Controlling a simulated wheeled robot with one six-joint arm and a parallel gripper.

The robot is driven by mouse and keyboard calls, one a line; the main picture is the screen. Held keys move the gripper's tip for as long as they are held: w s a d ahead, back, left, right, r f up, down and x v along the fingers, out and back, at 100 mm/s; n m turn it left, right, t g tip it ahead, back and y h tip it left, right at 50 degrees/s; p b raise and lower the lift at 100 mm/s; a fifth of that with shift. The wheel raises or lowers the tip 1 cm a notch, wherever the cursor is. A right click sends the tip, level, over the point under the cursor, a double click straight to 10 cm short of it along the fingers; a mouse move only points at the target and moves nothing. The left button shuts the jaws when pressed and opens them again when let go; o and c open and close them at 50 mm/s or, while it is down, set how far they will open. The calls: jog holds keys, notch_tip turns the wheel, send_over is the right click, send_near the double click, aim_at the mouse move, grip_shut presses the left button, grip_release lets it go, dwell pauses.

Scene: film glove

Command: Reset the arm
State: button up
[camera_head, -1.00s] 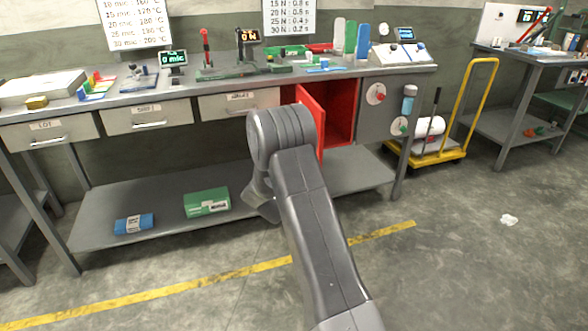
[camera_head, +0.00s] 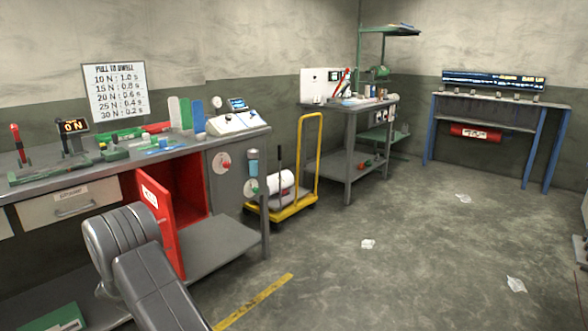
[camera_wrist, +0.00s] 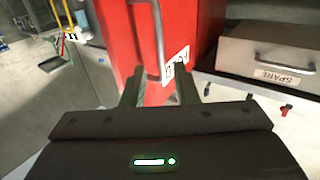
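The same red door (camera_head: 157,225) stands open in front of the red compartment (camera_head: 185,190) under the bench.
The workbench (camera_head: 245,136) runs along the left. A drawer labelled SPARE (camera_wrist: 268,55) is right of the door in the wrist view. A yellow cart (camera_head: 310,165), a second table (camera_head: 345,108) and a blue-legged stand (camera_head: 490,118) stand beyond. The floor at right is mostly clear, with paper scraps.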

jog(key=x, duration=0.8)
jog(key=shift+w+b, duration=0.2)
jog(key=shift+b, duration=0.1)
jog(key=shift+s, duration=0.1)
